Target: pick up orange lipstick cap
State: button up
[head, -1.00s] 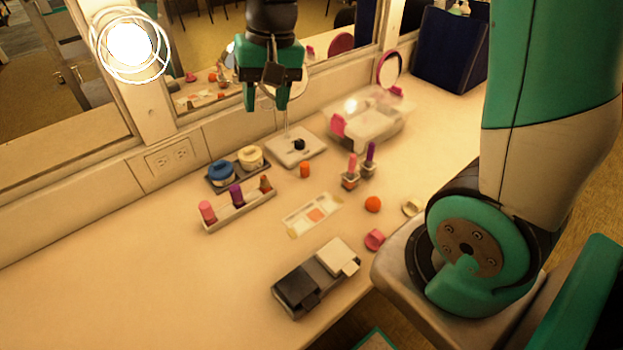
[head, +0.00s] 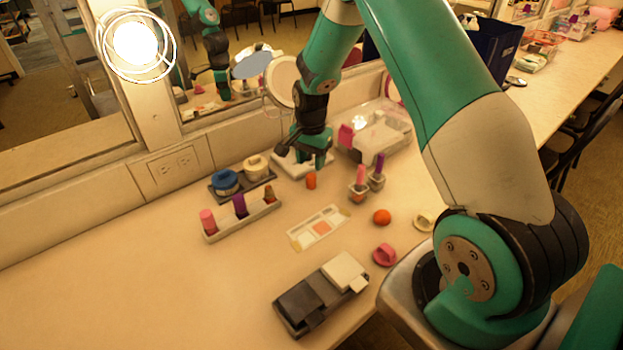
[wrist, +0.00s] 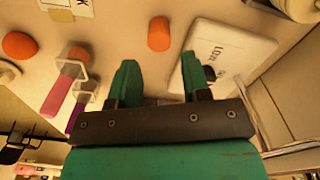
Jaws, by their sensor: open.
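The orange lipstick cap (head: 311,180) is a small upright cylinder on the counter, just in front of a white plate-like base. It also shows in the wrist view (wrist: 158,33), beyond the fingertips and roughly in line with the gap between them. My gripper (head: 315,163) is open and empty, pointing down above and slightly behind the cap in the head view. In the wrist view my gripper (wrist: 158,66) has its two green fingers spread apart, with nothing between them.
An orange ball-like item (head: 382,217) lies to the right. Two lipsticks in clear stands (head: 358,194) are close by. The white base (head: 290,165) stands behind the cap. A lipstick rack (head: 243,222) is left, a clear box (head: 375,140) right. A card (head: 320,227) lies in front.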

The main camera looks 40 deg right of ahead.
aim_at(311, 175)
jog(key=shift+f+p, duration=0.65)
jog(key=shift+f, duration=2.3)
jog(key=c, duration=0.6)
